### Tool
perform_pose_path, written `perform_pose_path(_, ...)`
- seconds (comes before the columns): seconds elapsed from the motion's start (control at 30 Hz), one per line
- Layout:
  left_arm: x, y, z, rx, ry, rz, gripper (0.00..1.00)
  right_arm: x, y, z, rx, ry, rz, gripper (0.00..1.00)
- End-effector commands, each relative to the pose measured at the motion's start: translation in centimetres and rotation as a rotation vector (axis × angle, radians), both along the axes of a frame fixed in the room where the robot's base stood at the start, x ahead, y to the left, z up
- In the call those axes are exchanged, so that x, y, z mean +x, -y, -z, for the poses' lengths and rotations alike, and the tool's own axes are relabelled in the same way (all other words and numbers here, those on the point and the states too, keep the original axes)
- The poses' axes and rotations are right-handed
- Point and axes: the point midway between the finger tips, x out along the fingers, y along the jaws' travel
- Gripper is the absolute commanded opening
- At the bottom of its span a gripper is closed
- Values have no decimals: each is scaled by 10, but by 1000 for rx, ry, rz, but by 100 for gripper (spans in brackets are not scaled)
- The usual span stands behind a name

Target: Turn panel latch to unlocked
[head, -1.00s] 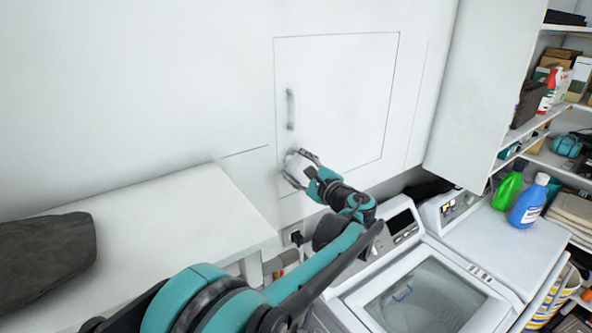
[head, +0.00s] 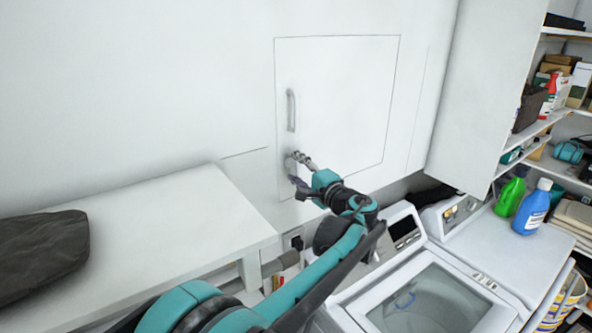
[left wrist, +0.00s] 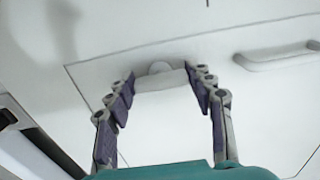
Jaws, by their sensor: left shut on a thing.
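The panel (head: 345,100) is a white door, flush in the white wall and outlined by a thin dark seam. Its latch (head: 290,164) is a small white piece near the panel's lower left, below the grey handle (head: 291,110). In the left wrist view the latch (left wrist: 160,76) shows as a pale bar with a rounded top, between the purple-padded fingertips of the left gripper (left wrist: 167,85). The handle (left wrist: 275,55) is to its right there. My right gripper is not in view.
A white counter (head: 170,220) with a dark cloth-like item (head: 40,255) stands at left. Green (head: 510,196) and blue (head: 531,207) bottles stand at right, near full shelves.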

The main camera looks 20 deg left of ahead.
Motion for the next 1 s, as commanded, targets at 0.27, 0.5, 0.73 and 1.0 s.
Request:
perform_pose_path(0.27,0,0,1,-9,13,-1,24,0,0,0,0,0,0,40)
perform_pose_path(0.5,0,0,1,-10,13,-1,58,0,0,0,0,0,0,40)
perform_pose_path(0.73,0,0,1,-8,12,0,74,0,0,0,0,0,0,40)
perform_pose_path(1.0,-5,9,0,-8,12,2,74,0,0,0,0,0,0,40)
